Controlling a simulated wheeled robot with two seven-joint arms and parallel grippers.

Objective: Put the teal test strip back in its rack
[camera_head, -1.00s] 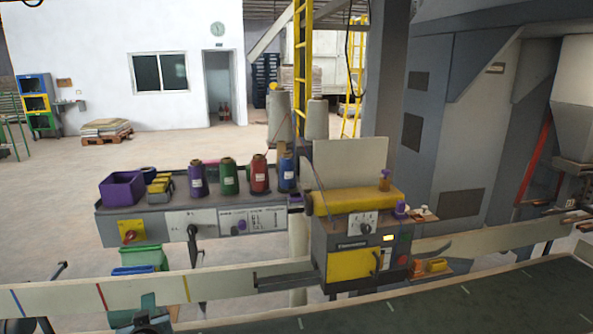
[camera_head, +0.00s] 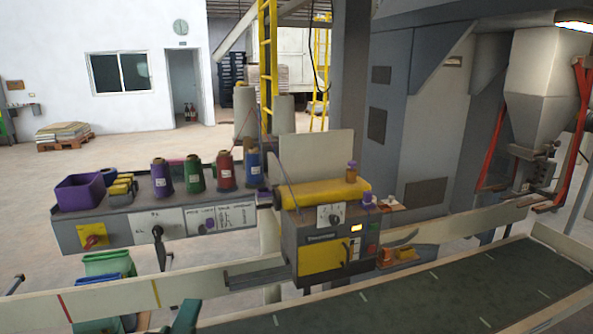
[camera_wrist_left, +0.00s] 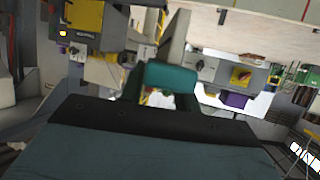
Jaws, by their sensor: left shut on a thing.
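My left gripper (camera_head: 182,322) shows only in part at the bottom edge of the head view, in front of the conveyor. In the left wrist view a teal piece (camera_wrist_left: 165,78) sits at the jaws, beyond the broad dark gripper body. I take it for the teal test strip, with the gripper shut on it; its far end and edges are hard to make out. It is held in the air, with the sewing machine (camera_wrist_left: 88,42) behind it. I cannot make out the strip's rack in these frames. My right gripper is not in view.
The conveyor (camera_head: 420,300) with pale side rails runs across the front. Behind it stand the machine with a yellow panel (camera_head: 322,258) and a shelf (camera_head: 130,225) holding thread cones and a purple bin (camera_head: 80,192). A hopper (camera_head: 540,90) hangs at right.

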